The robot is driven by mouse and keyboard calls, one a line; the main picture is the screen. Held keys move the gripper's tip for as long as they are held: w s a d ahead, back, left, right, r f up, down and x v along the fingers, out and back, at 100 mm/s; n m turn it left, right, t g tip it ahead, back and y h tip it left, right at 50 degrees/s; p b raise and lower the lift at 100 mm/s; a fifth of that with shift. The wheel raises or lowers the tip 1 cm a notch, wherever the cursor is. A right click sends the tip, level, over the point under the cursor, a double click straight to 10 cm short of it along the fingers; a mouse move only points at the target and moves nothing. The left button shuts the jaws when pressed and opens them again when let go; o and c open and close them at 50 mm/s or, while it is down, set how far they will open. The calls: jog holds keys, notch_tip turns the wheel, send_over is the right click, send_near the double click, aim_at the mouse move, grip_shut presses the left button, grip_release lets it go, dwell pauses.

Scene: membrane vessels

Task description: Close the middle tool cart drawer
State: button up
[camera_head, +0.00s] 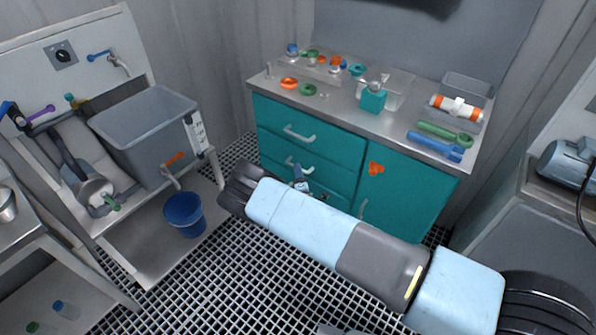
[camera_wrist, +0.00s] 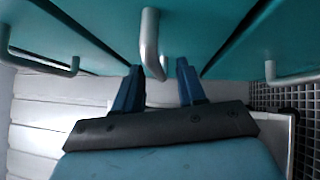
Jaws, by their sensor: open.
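The teal tool cart (camera_head: 330,145) stands against the back wall, with a column of drawers on its left and a door on its right. The middle drawer's grey handle (camera_head: 297,164) shows just above my arm. In the wrist view this handle (camera_wrist: 150,40) is central, its tip between or just beyond my fingertips; contact cannot be told. My gripper (camera_wrist: 161,72) has its two blue fingers apart, with nothing held. In the head view my gripper (camera_head: 302,184) is mostly hidden behind my light-blue arm. How far the middle drawer stands out is unclear.
The top drawer handle (camera_head: 299,133) is above. Another drawer handle (camera_wrist: 290,77) lies to the right in the wrist view. Small parts and tools lie on the cart top. A blue bucket (camera_head: 184,213) and a grey sink (camera_head: 150,130) are left. Grating floor (camera_head: 225,280) is open in front.

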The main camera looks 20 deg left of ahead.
jog(key=v, duration=1.2)
jog(key=shift+d, duration=0.1)
